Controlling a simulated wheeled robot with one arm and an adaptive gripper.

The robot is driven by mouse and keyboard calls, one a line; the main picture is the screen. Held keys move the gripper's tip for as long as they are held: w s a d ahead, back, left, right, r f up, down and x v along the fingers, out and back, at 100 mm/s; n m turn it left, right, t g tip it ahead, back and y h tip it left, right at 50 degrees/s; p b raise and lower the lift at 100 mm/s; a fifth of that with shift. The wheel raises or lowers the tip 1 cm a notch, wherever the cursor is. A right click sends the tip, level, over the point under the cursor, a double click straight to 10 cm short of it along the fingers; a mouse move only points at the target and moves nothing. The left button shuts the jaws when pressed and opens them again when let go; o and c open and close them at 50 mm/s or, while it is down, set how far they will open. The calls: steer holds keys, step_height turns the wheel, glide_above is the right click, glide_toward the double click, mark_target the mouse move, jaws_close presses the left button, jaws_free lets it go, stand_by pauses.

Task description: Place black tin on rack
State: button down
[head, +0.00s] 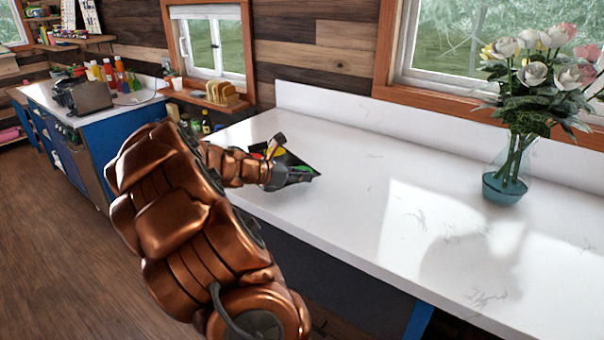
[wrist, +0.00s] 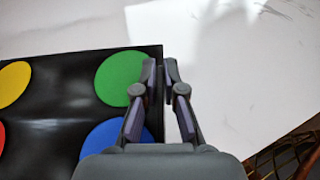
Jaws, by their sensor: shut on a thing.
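The black tin (wrist: 62,110) is a flat, dark, shiny piece with green, blue, yellow and red discs on it. In the head view the black tin (head: 293,160) is on or just above the white counter, partly hidden by my wrist. My gripper (wrist: 161,66) is shut on the tin's right edge in the wrist view, beside the green disc. My gripper (head: 305,177) also shows in the head view at the tin's near side. I cannot make out a rack for certain.
The white counter (head: 370,200) is clear to the right, up to a glass vase of flowers (head: 507,170). Sliced bread (head: 222,93) stands on a wooden sill ledge (head: 195,97) behind. A toaster (head: 90,97) and bottles (head: 110,72) are on the far counter.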

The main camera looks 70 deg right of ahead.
steer(key=shift+s+a+r+b, duration=0.1)
steer(key=shift+s+a+b, duration=0.15)
steer(key=shift+s+a, duration=0.55)
steer(key=shift+s+a+r+b, duration=0.15)
steer(key=shift+s+a+b, duration=0.1)
steer(key=shift+a, duration=1)
steer(key=shift+s+a+r+b, duration=0.1)
steer(key=shift+s+a+b, duration=0.15)
steer(key=shift+s+a, duration=0.55)
steer(key=shift+w+a, duration=0.25)
steer(key=shift+a, duration=0.05)
